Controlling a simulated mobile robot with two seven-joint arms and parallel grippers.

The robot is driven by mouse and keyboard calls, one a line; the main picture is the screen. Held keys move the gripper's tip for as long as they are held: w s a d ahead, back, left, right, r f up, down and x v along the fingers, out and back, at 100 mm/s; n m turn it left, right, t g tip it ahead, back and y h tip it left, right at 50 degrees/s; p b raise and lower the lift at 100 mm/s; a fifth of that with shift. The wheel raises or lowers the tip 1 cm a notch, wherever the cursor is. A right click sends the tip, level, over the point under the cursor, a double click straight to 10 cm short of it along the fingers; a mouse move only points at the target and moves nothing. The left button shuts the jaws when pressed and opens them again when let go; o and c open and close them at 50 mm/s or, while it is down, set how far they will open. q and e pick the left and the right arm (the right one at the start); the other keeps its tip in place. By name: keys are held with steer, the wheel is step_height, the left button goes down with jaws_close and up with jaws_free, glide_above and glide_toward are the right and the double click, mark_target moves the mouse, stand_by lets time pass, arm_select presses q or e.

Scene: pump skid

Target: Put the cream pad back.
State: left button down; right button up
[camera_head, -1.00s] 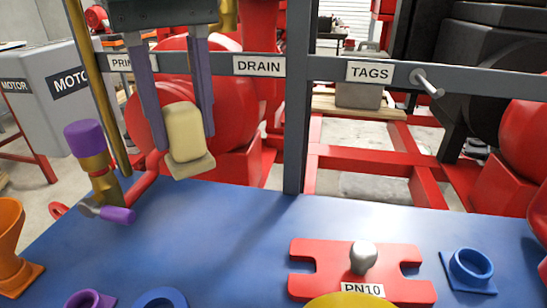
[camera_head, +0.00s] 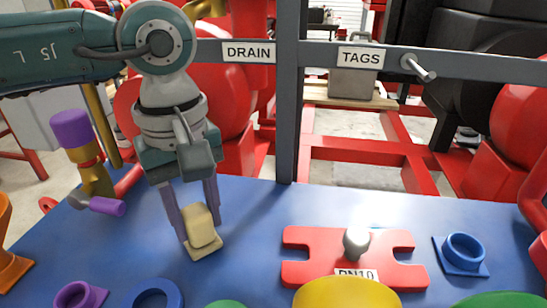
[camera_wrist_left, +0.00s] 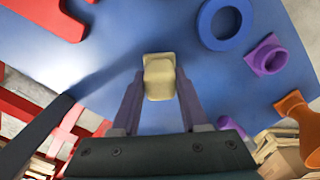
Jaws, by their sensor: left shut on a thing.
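The cream pad (camera_head: 201,228) is a rounded cream block on a thin, flat, paler base. My left gripper (camera_head: 199,219) is shut on it, with a purple finger on each side. In the head view the pad is low over the left part of the blue table; I cannot tell whether its base touches the surface. In the left wrist view the pad (camera_wrist_left: 159,78) sits between the fingertips of my left gripper (camera_wrist_left: 158,84). My right gripper is not in view.
A blue ring (camera_head: 153,295) and a purple socket (camera_head: 80,296) are in front of the pad. A red plate (camera_head: 310,255) marked PN10 with a grey knob lies to the right. A purple-handled valve (camera_head: 90,165) stands at left. The blue table (camera_head: 250,215) is bare between pad and plate.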

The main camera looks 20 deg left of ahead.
arm_select(q)
steer(key=shift+f, duration=0.15)
steer(key=shift+c, duration=2.1)
jaws_free()
